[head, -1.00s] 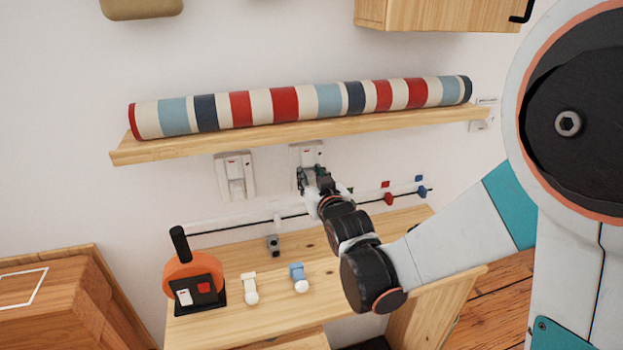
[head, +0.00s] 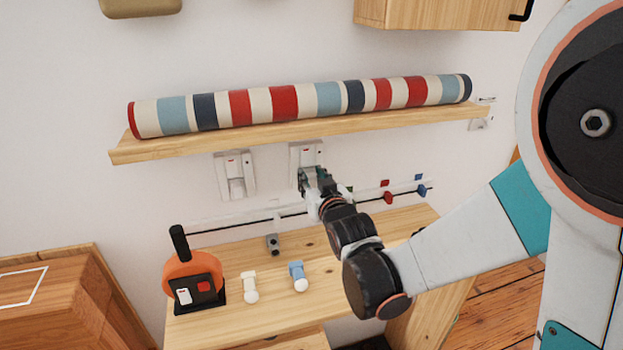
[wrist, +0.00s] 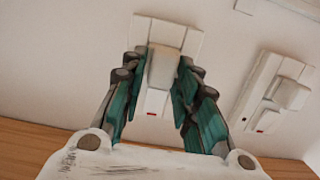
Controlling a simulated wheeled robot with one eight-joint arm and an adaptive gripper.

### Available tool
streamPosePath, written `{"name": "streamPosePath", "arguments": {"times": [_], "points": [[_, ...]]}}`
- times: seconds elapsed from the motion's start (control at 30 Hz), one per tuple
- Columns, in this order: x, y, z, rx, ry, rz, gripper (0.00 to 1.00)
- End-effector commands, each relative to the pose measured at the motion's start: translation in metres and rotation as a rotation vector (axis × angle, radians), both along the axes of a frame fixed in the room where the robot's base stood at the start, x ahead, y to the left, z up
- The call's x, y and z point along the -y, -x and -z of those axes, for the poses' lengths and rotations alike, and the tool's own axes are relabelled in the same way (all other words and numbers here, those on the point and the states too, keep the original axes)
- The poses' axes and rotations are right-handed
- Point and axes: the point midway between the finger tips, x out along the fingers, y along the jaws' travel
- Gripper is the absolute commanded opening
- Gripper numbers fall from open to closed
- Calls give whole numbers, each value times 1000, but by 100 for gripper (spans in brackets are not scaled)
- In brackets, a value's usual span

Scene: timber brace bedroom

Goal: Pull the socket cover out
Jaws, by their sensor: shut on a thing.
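A white wall socket (head: 307,152) with a small red mark sits below the shelf in the head view. It shows larger in the wrist view (wrist: 187,38), with a pale, blocky socket cover (wrist: 163,68) standing out from its middle. My gripper (head: 309,182) is at this socket. In the wrist view its two green-padded fingers (wrist: 158,80) are on either side of the cover, shut on it. The cover is still at the socket face; any gap behind it cannot be told. In the head view my gripper hides the cover.
A second socket (head: 235,175), with its own cover, is close to the left. A wooden shelf (head: 140,153) with a striped roll (head: 285,104) juts out just above. A slider rail (head: 240,226) runs below, over a wooden desk (head: 330,270) holding small items.

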Motion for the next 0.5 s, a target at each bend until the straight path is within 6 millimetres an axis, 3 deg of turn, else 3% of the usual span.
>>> {"name": "streamPosePath", "arguments": {"times": [0.5], "points": [[4, 14, 0, 0, 0, 0, 5]]}}
